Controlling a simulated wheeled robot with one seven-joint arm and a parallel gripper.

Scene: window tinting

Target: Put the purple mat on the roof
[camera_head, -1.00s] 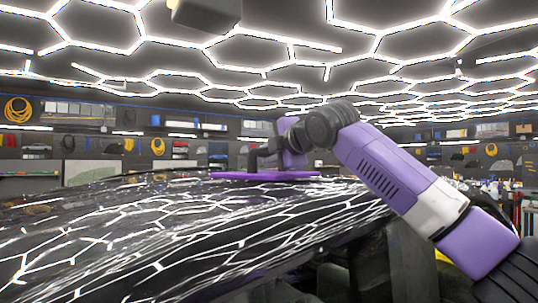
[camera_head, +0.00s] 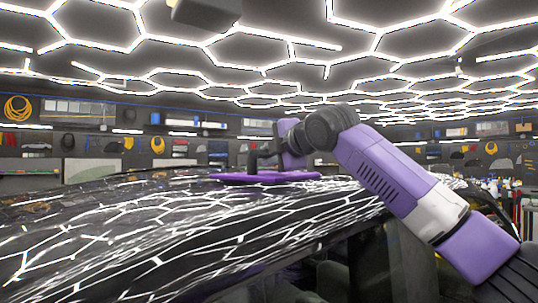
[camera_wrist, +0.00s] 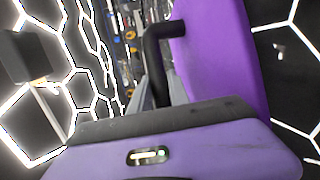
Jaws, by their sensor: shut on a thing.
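The purple mat (camera_head: 265,178) is a thin flat plate with a black handle (camera_head: 253,160). It lies nearly level at the top of the car's glossy black roof (camera_head: 190,235). I cannot tell whether its whole underside touches the roof. My gripper (camera_head: 264,155) is just above the mat, shut on its black handle. In the wrist view the mat (camera_wrist: 228,60) fills the upper right, and its bent handle (camera_wrist: 155,60) runs down behind my purple gripper body.
The roof curves down toward the left and front, and bright hexagon lights reflect in it. A dark box (camera_head: 205,12) hangs from the ceiling. Shelves and a tool wall (camera_head: 90,145) stand well behind the car. The roof left of the mat is clear.

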